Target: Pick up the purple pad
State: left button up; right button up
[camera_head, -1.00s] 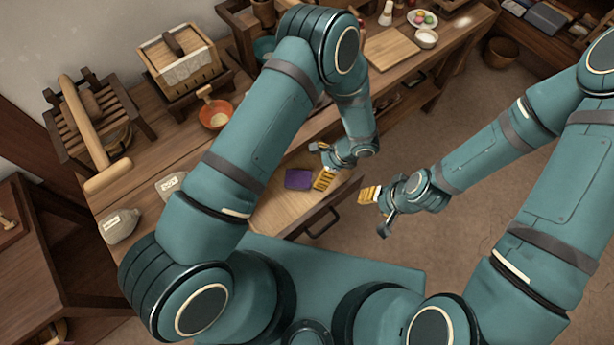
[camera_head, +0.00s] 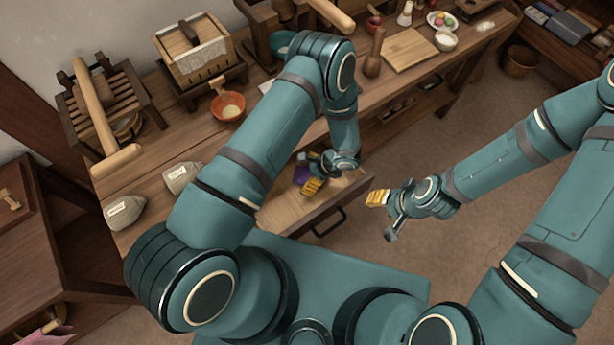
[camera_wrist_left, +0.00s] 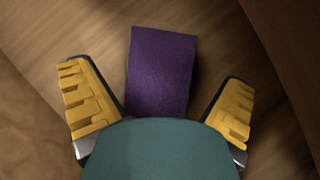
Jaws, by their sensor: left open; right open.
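The purple pad (camera_wrist_left: 162,70) lies flat on the wooden bottom of an open drawer (camera_head: 292,211). In the head view the pad (camera_head: 301,174) is mostly hidden behind my left gripper (camera_head: 308,173). In the left wrist view my left gripper (camera_wrist_left: 158,105) is open, with one yellow ridged finger on each side of the pad's near end. The near part of the pad is hidden by the gripper's body. I cannot tell how high the fingers are above the drawer bottom. My right gripper (camera_head: 383,207) is open and empty in the air to the right of the drawer.
The drawer front with its dark handle (camera_head: 328,221) stands at the near side.

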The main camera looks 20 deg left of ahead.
pick_arm(q)
jog(key=shift+a+f, duration=0.25)
jog(key=shift+f, duration=0.15)
jog(key=c, duration=1.2)
jog(key=shift+r, duration=0.6)
jog(key=shift+c, duration=0.2)
jog(key=shift+s+r, duration=0.1)
jog(key=shift+s, duration=0.25)
jog(key=s+a, duration=0.1)
jog(key=s, duration=0.3)
jog(key=s+a, duration=0.2)
jog(key=s, duration=0.2)
jog(key=s+a+p, duration=0.1)
jog(key=s, duration=0.2)
jog(key=shift+s+a, duration=0.35)
jog(key=shift+s, duration=0.05)
notch_tip(320, 180, up, 14)
jog(key=p, duration=0.3)
jog(key=shift+w, duration=0.15)
jog(key=shift+o, duration=1.2)
jog(key=shift+w, duration=0.1)
jog(key=shift+c, duration=0.6)
